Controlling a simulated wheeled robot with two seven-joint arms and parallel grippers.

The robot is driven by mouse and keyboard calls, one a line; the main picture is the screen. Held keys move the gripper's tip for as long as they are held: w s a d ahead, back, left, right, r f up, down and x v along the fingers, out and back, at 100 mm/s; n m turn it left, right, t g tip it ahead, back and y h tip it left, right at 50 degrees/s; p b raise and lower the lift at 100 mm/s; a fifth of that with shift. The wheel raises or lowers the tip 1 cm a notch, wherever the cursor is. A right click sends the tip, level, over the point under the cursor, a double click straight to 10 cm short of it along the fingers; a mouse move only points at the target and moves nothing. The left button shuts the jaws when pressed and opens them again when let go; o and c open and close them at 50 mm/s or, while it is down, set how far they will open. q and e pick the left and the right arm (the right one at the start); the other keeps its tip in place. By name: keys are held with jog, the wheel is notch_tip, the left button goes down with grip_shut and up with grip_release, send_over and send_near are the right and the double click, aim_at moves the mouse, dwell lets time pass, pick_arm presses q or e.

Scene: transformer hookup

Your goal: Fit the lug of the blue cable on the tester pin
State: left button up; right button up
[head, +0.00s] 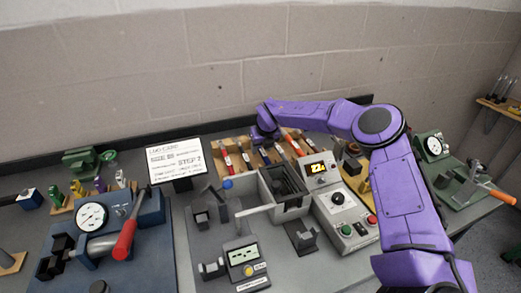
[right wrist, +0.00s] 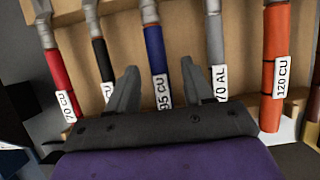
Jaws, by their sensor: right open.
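The blue cable (head: 264,156) lies in the wooden rack among other cables, and only a little of it shows in the head view. In the right wrist view the blue cable (right wrist: 154,48) has a grey metal upper end and a white label reading 95 CU. My right gripper (right wrist: 158,68) is open, with one finger on each side of the blue cable; I cannot tell whether they touch it. In the head view my right gripper (head: 264,134) is over the rack. A grey tester (head: 343,205) with a lit display stands right of centre; I cannot make out its pin. My left gripper is not in view.
Beside the blue cable lie a black cable (right wrist: 102,55), a grey cable (right wrist: 215,45), a red cable (right wrist: 60,80) and an orange cable (right wrist: 274,60). An open grey box (head: 292,212) stands before the rack. A blue press with a red handle (head: 125,240) is at left.

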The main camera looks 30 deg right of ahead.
jog(key=shift+w, duration=0.1)
grip_shut()
